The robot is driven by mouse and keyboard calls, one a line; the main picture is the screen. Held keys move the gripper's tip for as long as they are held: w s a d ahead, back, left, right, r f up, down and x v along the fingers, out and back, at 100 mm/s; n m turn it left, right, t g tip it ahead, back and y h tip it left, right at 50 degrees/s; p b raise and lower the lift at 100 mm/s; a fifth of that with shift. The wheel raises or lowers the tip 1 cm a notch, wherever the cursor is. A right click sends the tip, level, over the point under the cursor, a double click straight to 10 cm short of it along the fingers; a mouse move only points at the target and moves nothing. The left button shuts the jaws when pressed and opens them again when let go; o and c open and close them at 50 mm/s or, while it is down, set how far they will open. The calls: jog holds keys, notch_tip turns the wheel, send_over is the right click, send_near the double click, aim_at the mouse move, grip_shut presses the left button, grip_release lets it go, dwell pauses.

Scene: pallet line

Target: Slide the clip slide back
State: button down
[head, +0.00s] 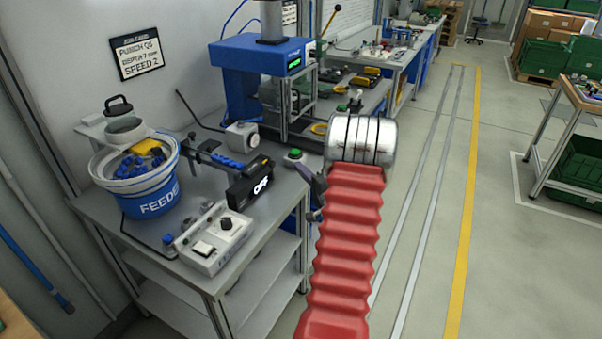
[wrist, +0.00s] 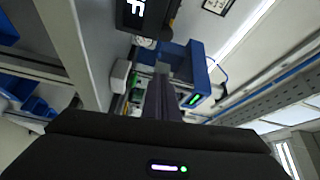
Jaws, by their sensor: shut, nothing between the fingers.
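My gripper (head: 308,174) is at the right edge of the near bench, beside the green push button, partly hidden by my red arm. In the wrist view its dark fingers (wrist: 161,95) are together and empty, pointing towards the blue press. I cannot pick out the clip slide with certainty. A thin rail with a pale cylindrical piece (head: 207,207) lies behind the grey control box (head: 213,242). The gripper is apart from both.
A green push button (head: 294,154) is close to my gripper, and a white box (head: 241,136) stands near the press. The floor to the right is clear up to the yellow line.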

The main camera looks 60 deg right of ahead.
aim_at(260, 167)
jog(key=shift+w+a+f, duration=0.1)
jog(key=shift+w+a, duration=0.05)
jog(key=shift+w, duration=1.05)
jog(key=shift+w+a+r, duration=0.1)
jog(key=shift+w+a, duration=0.1)
jog(key=shift+w, duration=1)
jog(key=shift+w+a+f, duration=0.1)
jog(key=shift+w+a, duration=0.05)
jog(key=shift+w, duration=1.05)
